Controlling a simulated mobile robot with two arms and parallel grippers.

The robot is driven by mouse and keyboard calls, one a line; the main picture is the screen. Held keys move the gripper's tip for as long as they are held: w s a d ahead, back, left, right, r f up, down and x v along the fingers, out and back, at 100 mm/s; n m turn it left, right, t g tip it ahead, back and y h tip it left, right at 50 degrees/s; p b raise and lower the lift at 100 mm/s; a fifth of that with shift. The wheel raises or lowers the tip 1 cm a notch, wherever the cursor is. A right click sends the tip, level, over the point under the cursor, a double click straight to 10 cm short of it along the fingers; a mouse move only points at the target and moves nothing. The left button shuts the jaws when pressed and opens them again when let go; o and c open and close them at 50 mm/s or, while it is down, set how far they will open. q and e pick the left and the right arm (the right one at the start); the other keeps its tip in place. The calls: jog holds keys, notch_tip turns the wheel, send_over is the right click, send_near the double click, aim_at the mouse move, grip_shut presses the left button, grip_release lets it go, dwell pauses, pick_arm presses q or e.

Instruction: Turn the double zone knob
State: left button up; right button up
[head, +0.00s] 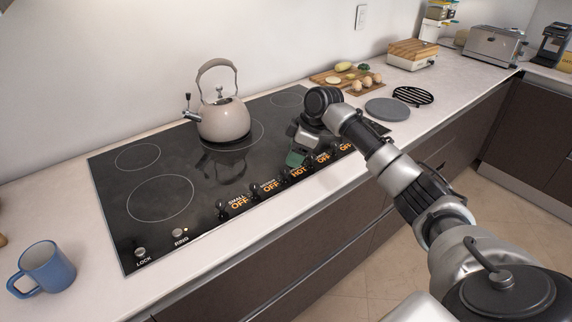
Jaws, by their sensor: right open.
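A black glass cooktop (165,160) is set in the pale counter, with a row of small dark knobs along its front edge. Orange words beside them read OFF, except one label (298,173) that reads HOT. "SMALL" shows over one label; I cannot read which knob is the double zone one. My right gripper (295,158), with green on its tips, is open just above the knobs near the HOT label. It partly hides that part of the row, and I cannot tell whether it touches a knob. My left gripper is out of view.
A kettle (223,120) stands on a back burner, left of my right gripper. A blue mug (43,268) is at the front left. A cutting board (327,78) with food, a grey round plate (387,109) and a black trivet (413,95) lie beyond the cooktop. The cooktop's left half is clear.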

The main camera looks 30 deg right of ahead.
aim_at(285, 169)
jog(key=x, duration=0.5)
jog(key=shift+w+r, duration=0.1)
jog(key=shift+w, duration=0.05)
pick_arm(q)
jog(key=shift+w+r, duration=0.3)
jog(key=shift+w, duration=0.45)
pick_arm(e)
jog(key=shift+a+f, duration=0.15)
jog(key=shift+f, duration=0.4)
